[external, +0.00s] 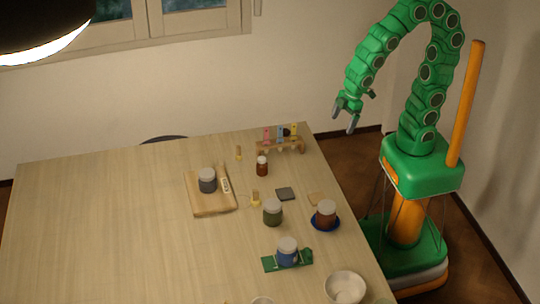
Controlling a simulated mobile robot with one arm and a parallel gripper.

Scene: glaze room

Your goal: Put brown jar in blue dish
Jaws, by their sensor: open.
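A brown jar (326,216) with a pale lid stands upright at the table's right side. It appears to sit in the blue dish (314,224), whose dark blue rim shows around its base. My gripper (344,120) is open and empty, raised in the air beyond the table's right edge. It is well apart from the jar and the dish. A smaller red-brown bottle (262,168) with a pale cap stands farther back on the table.
A green jar (272,214) and a blue jar (287,253) on a green mat stand left of the dish. A grey jar (208,182) is on a wooden board (212,207). A white bowl (345,288) is in front. A rack (281,146) stands behind. The table's left is clear.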

